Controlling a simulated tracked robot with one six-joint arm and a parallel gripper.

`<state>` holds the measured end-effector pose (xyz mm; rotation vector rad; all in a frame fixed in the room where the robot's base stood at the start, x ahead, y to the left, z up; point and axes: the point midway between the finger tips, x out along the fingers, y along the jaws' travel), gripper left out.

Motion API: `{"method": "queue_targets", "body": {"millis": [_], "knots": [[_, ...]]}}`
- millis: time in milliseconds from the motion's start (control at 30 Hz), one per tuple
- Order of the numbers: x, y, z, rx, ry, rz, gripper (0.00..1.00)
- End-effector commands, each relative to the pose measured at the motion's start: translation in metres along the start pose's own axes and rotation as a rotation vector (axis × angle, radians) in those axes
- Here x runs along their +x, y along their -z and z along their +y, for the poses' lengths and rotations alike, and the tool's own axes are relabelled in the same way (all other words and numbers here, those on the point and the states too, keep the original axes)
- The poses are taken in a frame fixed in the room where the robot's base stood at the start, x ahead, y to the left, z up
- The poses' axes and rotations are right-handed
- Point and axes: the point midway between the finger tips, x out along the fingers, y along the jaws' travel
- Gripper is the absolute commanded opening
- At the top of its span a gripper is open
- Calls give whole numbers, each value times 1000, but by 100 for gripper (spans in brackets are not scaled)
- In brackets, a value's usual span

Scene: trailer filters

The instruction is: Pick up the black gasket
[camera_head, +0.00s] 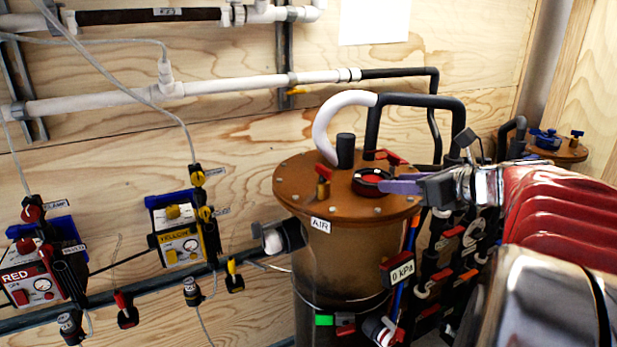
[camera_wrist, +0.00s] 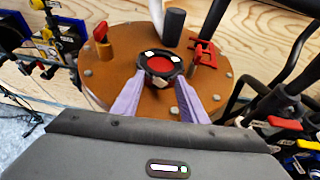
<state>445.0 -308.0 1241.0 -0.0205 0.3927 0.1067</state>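A black ring (camera_head: 372,176), which looks like the black gasket, sits on the brown round lid (camera_head: 300,187) of the tank marked AIR. In the wrist view the black ring (camera_wrist: 176,57) surrounds a red disc (camera_wrist: 160,64) and has light patches on it. My gripper (camera_wrist: 162,78) has two purple fingers, spread apart, with the tips at the near left and near right of the ring. I cannot tell whether they touch it. In the head view my gripper (camera_head: 390,186) reaches in from the right, low over the lid.
On the lid stand a red-handled brass valve (camera_head: 322,181), a black post (camera_head: 345,151) and a red clip-like fitting (camera_head: 391,157). A white and black hose (camera_head: 345,99) arches behind. Black pipes and red-handled valves crowd the right. RED and YELLOW boxes (camera_head: 181,235) are at left.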

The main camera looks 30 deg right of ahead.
Motion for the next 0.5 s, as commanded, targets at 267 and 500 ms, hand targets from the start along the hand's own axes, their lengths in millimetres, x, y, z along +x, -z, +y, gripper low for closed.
{"method": "queue_targets", "body": {"millis": [267, 500], "knots": [[0, 0, 0, 0, 0, 0, 39], [0, 0, 0, 0, 0, 0, 33]]}}
